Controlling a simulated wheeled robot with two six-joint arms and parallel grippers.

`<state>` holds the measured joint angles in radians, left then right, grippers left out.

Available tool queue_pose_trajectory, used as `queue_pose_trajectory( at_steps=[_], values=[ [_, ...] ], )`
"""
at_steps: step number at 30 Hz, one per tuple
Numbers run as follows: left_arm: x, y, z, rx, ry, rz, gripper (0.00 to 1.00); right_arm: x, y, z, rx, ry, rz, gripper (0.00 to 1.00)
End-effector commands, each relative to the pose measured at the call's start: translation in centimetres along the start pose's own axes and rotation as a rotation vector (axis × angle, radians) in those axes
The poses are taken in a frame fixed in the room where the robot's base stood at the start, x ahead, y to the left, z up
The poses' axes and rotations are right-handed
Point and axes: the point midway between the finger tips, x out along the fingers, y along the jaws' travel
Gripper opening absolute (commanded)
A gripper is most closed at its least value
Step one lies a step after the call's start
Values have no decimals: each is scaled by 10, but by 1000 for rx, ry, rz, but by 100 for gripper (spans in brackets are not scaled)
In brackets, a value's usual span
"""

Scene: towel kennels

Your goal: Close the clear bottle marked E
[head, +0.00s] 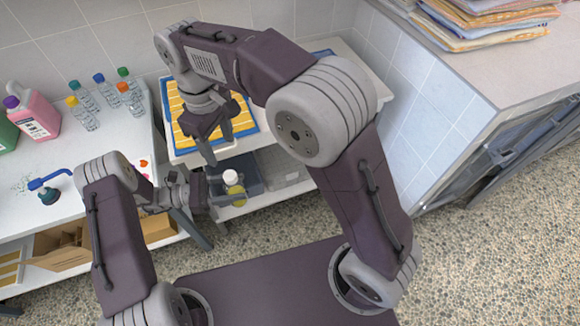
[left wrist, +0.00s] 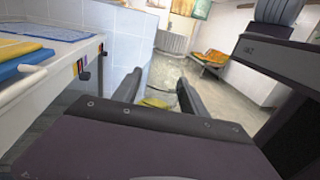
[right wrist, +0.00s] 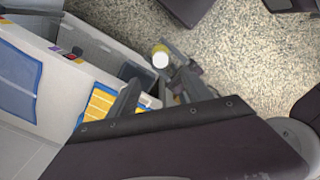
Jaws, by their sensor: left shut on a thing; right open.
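A small bottle (head: 237,190) with a yellow body and a white top (head: 231,176) is held by my left gripper (head: 238,196) in front of the cart. The bottle also shows between the left fingers in the left wrist view (left wrist: 155,102), and its white top faces up in the right wrist view (right wrist: 160,60). I cannot read a letter on it, nor tell whether the white top is a seated cap. My right gripper (head: 217,143) is open and empty, above and behind the bottle, over the cart's front edge.
The cart top (head: 181,152) carries a blue-edged tray (head: 254,128) with yellow strips; a grey bin (head: 253,178) sits below. Several clear bottles (head: 87,118) with coloured caps and a pink jug (head: 40,113) stand on the left counter. Small orange pieces (head: 144,163) lie near its edge.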

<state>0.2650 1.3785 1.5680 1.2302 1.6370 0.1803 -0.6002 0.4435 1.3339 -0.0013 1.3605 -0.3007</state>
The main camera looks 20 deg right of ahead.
Motion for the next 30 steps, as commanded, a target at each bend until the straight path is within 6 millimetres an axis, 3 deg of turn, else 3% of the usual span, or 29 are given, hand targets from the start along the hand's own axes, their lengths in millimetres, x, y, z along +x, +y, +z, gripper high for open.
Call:
queue_pose_trajectory(
  at_steps=[5, 10, 15, 18, 23, 30],
  values=[
    [0, 0, 0, 0, 0, 0, 0, 22, 28, 32, 148, 11, -1, 58],
    [0, 0, 0, 0, 0, 0, 0, 66, 63, 104, 440, 45, 4, 58],
    [0, 0, 0, 0, 0, 0, 0, 104, 67, 179, 707, 76, 15, 58],
    [0, 0, 0, 0, 0, 0, 0, 118, 61, 211, 820, 89, 22, 58],
    [0, 0, 0, 0, 0, 0, 0, 131, 52, 238, 913, 100, 28, 58],
    [0, 0, 0, 0, 0, 0, 0, 133, 51, 242, 927, 102, 30, 58]
  ],
)
